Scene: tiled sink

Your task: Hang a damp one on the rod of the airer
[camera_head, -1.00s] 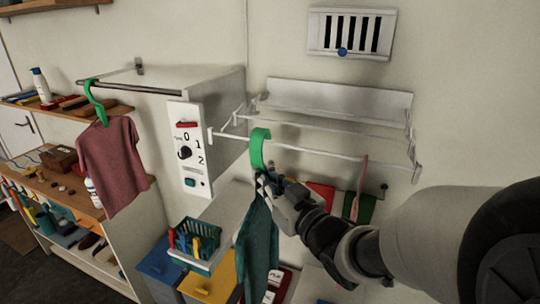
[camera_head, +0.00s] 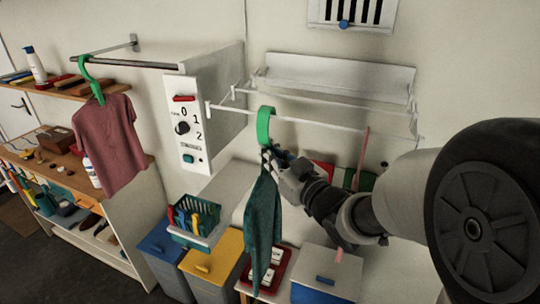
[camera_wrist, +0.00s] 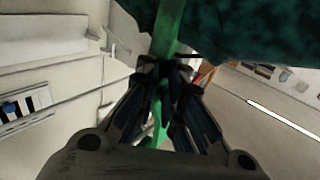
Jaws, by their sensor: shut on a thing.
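My gripper (camera_head: 271,157) is shut on the stem of a green hanger (camera_head: 264,126). A dark teal garment (camera_head: 262,225) hangs from the hanger, below the gripper. The wrist view also shows the hanger (camera_wrist: 166,40) between the fingers, with the teal cloth (camera_wrist: 245,30) beside it. The white airer (camera_head: 330,118) is on the wall, with its front rod running across at the height of the hanger's hook. The hook overlaps this rod in the head view. I cannot tell whether it goes over the rod or is only in front of it.
A mauve garment (camera_head: 106,145) hangs on a dark rod (camera_head: 130,63) at left, near a white control box (camera_head: 185,125). Below are a teal peg basket (camera_head: 195,222), yellow-lidded (camera_head: 212,250) and blue-lidded (camera_head: 165,250) bins. A vent (camera_head: 350,12) is above the airer.

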